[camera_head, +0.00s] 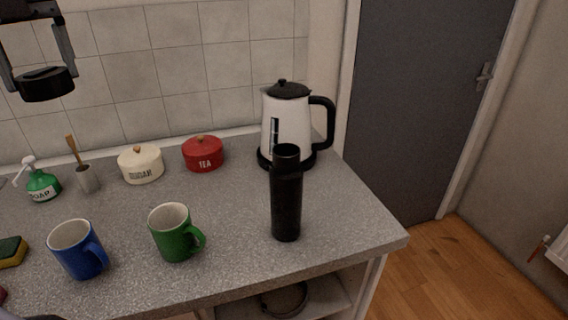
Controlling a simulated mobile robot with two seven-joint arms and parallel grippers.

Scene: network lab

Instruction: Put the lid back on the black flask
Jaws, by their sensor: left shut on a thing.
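The black flask (286,202) stands upright and without a lid on the grey counter, near its right end, in front of the kettle. My left gripper (45,80) is at the upper left of the head view, shut on the round black lid (47,86). It holds the lid in the air, well to the left of the flask and apart from it. My right gripper is not in view.
A white kettle (285,128) stands behind the flask. A green mug (174,235) and a blue mug (76,250) stand to its left. A red tea pot (203,156), cream sugar pot (140,167) and soap bottle (42,184) line the back. The counter (345,225) is clear right of the flask.

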